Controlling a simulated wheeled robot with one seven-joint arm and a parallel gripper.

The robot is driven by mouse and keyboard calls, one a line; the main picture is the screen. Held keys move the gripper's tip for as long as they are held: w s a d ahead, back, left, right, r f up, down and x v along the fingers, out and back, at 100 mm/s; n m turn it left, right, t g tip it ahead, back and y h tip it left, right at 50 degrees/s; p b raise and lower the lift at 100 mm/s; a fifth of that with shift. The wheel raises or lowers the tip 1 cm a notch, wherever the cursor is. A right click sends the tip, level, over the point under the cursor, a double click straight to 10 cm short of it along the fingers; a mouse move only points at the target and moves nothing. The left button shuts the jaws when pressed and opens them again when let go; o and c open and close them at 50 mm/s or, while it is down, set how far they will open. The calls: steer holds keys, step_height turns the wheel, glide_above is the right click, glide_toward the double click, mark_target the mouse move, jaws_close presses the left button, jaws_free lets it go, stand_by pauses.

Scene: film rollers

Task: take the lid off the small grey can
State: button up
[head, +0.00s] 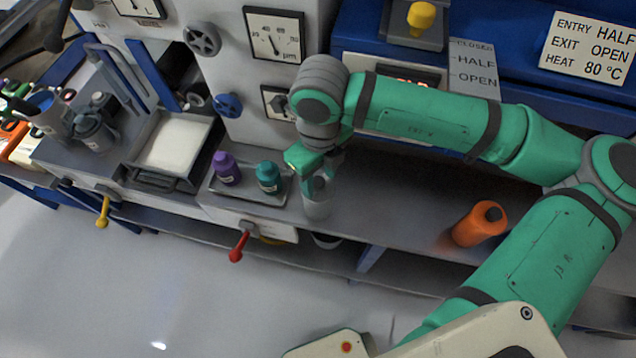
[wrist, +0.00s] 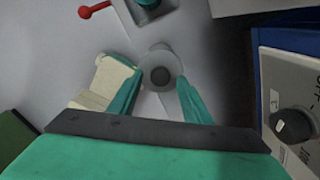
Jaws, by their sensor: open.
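The small grey can (head: 317,208) stands upright on the grey bench, right of a small tray with two bottles. In the wrist view its round top (wrist: 160,56) shows from above, with a dark knob (wrist: 160,76) in the middle. My gripper (head: 318,180) is open above the can, pointing down. In the wrist view my fingers (wrist: 158,98) lie left and right of the can's top, with a gap around the knob. I cannot tell whether a finger touches the lid. The can's upper part is partly hidden by my gripper in the head view.
A purple bottle (head: 226,168) and a teal bottle (head: 268,177) stand on the tray (head: 245,192) close left. A red lever (head: 239,246) sticks out at the bench front. Gauge panels rise behind. The bench between can and orange bottle is clear.

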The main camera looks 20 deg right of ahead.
steer(key=shift+f, duration=0.25)
jaws_close()
steer(key=shift+r, duration=0.1)
